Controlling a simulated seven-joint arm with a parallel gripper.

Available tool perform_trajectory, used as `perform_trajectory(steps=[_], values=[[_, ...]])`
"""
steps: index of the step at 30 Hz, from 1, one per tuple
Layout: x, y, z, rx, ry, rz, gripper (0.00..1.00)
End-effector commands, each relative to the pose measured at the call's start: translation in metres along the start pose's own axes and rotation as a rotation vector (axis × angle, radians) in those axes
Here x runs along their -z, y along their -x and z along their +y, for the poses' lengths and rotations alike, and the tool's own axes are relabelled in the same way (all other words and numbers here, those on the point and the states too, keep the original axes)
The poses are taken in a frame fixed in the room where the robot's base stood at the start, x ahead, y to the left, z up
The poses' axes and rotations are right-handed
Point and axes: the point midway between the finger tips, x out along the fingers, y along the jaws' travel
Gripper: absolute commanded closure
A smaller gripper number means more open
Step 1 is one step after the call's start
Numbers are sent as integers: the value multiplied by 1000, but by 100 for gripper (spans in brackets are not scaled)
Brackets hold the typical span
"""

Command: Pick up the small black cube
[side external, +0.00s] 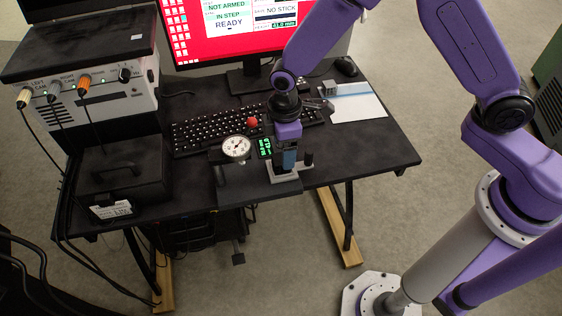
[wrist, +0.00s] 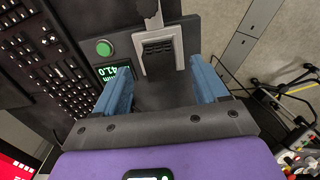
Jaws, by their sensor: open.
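In the wrist view, a small black ribbed block (wrist: 159,54), which looks like the black cube, sits in a light grey metal holder (wrist: 179,40). My gripper (wrist: 160,72) has two blue fingers, apart and empty, one on each side of the view below the block. In the side external view, my gripper (side external: 289,158) points down over the grey metal base (side external: 291,176) of the test fixture at the front of the desk. The cube cannot be made out there. I cannot tell the exact height of the fingertips against the cube.
A dial gauge (side external: 236,149) and a green digital readout (side external: 265,147) stand left of my gripper. A red knob (side external: 252,122) and a keyboard (side external: 210,128) are behind. A black box (side external: 122,175) is at left. A white sheet (side external: 356,102) lies at right.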

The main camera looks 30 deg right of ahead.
Motion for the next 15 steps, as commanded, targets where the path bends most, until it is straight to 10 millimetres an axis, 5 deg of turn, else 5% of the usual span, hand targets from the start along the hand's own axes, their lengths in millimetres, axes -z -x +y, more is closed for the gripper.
perform_trajectory(steps=[7,15], values=[[3,-33,1,2,-1,-3,28],[3,-42,1,0,0,0,28]])
